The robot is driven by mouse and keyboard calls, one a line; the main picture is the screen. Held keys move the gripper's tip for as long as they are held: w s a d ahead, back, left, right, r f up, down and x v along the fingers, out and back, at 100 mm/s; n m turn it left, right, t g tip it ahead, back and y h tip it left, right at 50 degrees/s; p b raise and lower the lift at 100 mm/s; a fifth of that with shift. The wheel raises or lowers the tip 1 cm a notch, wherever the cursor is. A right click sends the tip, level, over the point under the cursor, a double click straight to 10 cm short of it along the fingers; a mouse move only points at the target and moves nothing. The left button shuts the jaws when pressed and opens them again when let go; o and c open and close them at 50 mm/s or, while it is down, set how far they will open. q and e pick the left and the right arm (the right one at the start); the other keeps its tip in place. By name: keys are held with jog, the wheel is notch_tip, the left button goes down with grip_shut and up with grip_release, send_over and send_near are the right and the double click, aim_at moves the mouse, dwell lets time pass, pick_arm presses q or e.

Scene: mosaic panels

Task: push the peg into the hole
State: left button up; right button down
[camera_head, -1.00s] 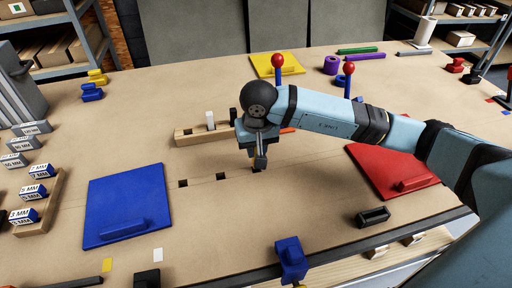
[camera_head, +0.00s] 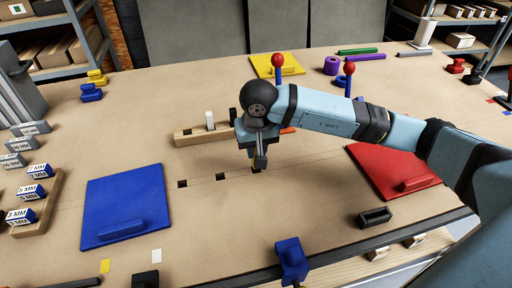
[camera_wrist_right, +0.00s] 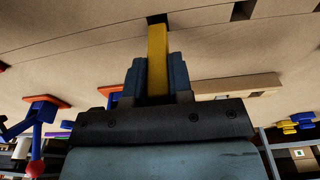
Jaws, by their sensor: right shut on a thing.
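My right gripper (camera_head: 259,158) points down over the board and is shut on a yellow peg. The peg (camera_wrist_right: 157,70) stands out between its two fingers in the right wrist view. Its far end meets the dark square hole (camera_wrist_right: 156,18) at the top of that view; I cannot tell how deep it sits. In the head view this hole (camera_head: 256,171) is at the right end of a row, just below the gripper and partly hidden. Two more square holes (camera_head: 220,177) lie to its left. My left gripper is not in view.
A wooden rack (camera_head: 188,137) with a white peg (camera_head: 210,121) stands behind the holes. A blue panel (camera_head: 125,205) lies at left, a red panel (camera_head: 380,165) at right. The board before the holes is clear.

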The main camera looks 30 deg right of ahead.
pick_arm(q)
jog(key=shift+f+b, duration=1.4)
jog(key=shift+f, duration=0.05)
pick_arm(e)
jog(key=shift+f, duration=1.5)
jog(key=shift+f+b, duration=1.2)
jog(key=shift+f, duration=0.05)
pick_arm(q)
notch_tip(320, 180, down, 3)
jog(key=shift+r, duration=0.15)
pick_arm(e)
jog(key=c, duration=0.9)
grip_release()
jog(key=shift+c, duration=0.2)
jog(key=shift+r, duration=0.1)
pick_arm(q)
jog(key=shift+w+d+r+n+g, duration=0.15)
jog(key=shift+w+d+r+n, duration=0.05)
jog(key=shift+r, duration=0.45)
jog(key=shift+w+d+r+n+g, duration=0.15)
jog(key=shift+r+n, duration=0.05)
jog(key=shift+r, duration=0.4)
pick_arm(e)
notch_tip(320, 180, up, 14)
jog(key=s, duration=0.1)
jog(key=shift+s+a, duration=0.25)
jog(key=shift+s, duration=0.05)
